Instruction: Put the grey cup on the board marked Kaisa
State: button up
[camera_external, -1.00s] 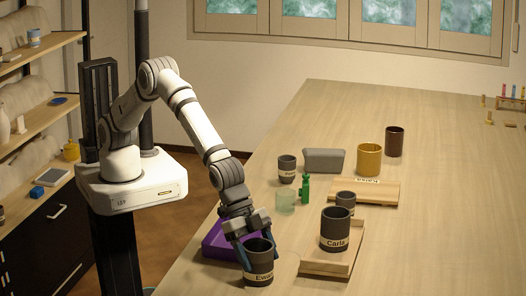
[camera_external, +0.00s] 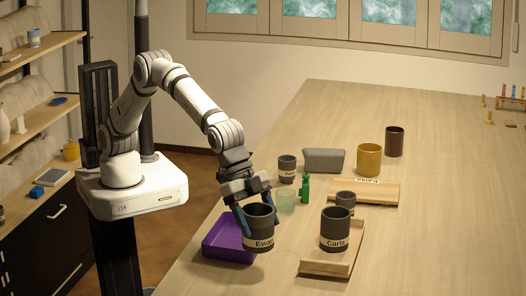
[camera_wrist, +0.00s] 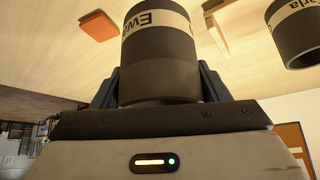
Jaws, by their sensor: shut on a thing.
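My gripper (camera_external: 247,190) is shut on a dark grey cup (camera_external: 259,229) with a pale label starting "Ewa". The cup is upright, held above the table by the purple tray's right side. It also shows between the fingers in the wrist view (camera_wrist: 158,60). A wooden board (camera_external: 388,191) lies farther back to the right, empty on top; its label (camera_external: 367,181) is too small to read surely. Other dark grey cups are one marked Carla (camera_external: 334,230), a smaller one (camera_external: 345,200) behind it, and one (camera_external: 287,168) farther back with an unreadable label.
The Carla cup stands on a nearer wooden tray (camera_external: 323,267). A purple tray (camera_external: 222,245) sits at the table's left edge.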

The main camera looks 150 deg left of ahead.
notch_tip(320, 180, up, 8)
jog(key=n+g+y+b, duration=0.2)
jog(key=n+y+b, duration=0.2)
jog(key=n+b, duration=0.4)
send_over(347, 187)
jog(key=shift+s+a+f, duration=0.1)
jog(key=shift+f, duration=7.4)
